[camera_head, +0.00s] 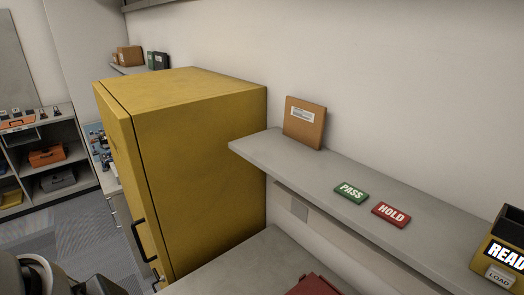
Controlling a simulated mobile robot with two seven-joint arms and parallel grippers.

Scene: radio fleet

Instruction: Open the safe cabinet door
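The yellow safe cabinet (200,160) stands left of centre against the wall. Its door (122,150) is on the left face, seen at a steep angle. The door looks shut, with a thin dark seam along the cabinet's front edge. A black bar handle (138,240) is on the door's lower part. The lower end of the door is cut off by the picture edge. Part of my arm shows at the bottom left corner, below and left of the handle. I see no fingertips of either gripper.
A grey wall shelf (345,170) right of the cabinet bears a brown box (304,122), a green PASS sign (351,193) and a red HOLD sign (391,214). A grey counter (245,270) lies below. Open shelving (85,175) stands far left; carpet between is clear.

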